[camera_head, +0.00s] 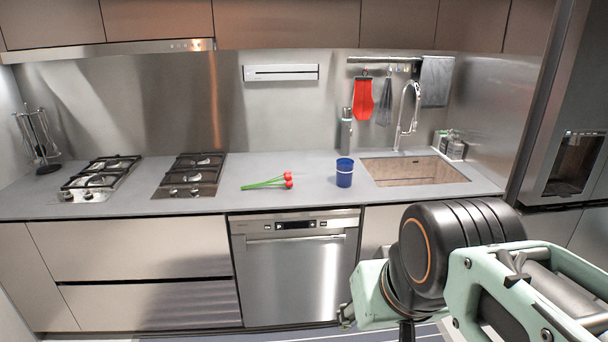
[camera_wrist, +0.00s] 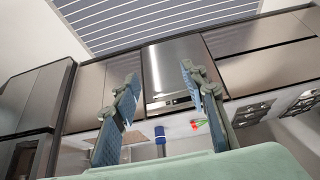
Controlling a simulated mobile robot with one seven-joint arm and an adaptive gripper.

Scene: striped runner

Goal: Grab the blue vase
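The blue vase (camera_head: 344,173) stands upright on the grey counter, left of the sink, in the head view. It is a small dark blue cup shape with a lighter rim. In the wrist view, which is upside down, the blue vase (camera_wrist: 160,134) shows small and far off between the fingers. My gripper (camera_wrist: 160,80) is open, with its two fingers spread wide and nothing between them. It is well short of the counter and apart from the vase. In the head view my arm fills the lower right and the fingers are mostly hidden.
Red flowers with green stems (camera_head: 268,183) lie on the counter left of the vase. A grey bottle (camera_head: 346,130) stands behind it. The sink (camera_head: 414,171) is to its right, with a tall faucet (camera_head: 408,112). Gas burners (camera_head: 190,174) are at left. The counter's front edge near the vase is clear.

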